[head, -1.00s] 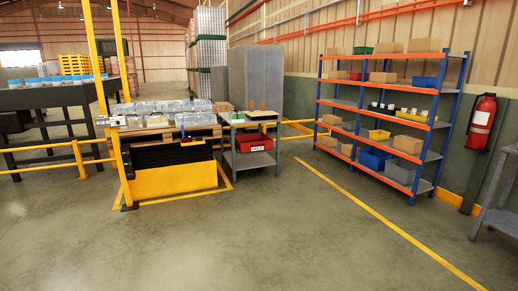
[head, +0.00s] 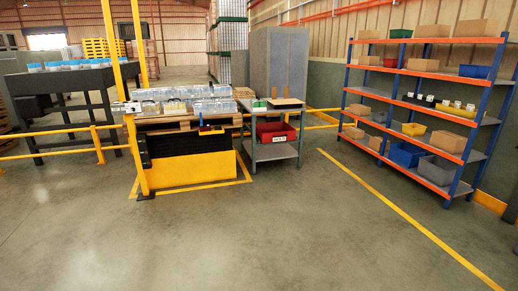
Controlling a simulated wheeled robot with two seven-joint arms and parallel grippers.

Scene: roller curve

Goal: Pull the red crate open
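The red crate (head: 277,132) sits on the lower shelf of a small grey metal table (head: 274,151), near the middle of the head view. A white label with dark print is on its front. The tabletop partly overhangs it, and its inside is mostly hidden. The crate stands some distance ahead of me across open floor. Neither of my grippers shows in the head view.
Left of the small table, a yellow and black lift (head: 190,168) carries a pallet of clear containers (head: 185,100). Yellow posts and rails (head: 98,145) stand further left. A blue and orange shelf rack (head: 410,105) is at right. The concrete floor (head: 260,235) in front is clear.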

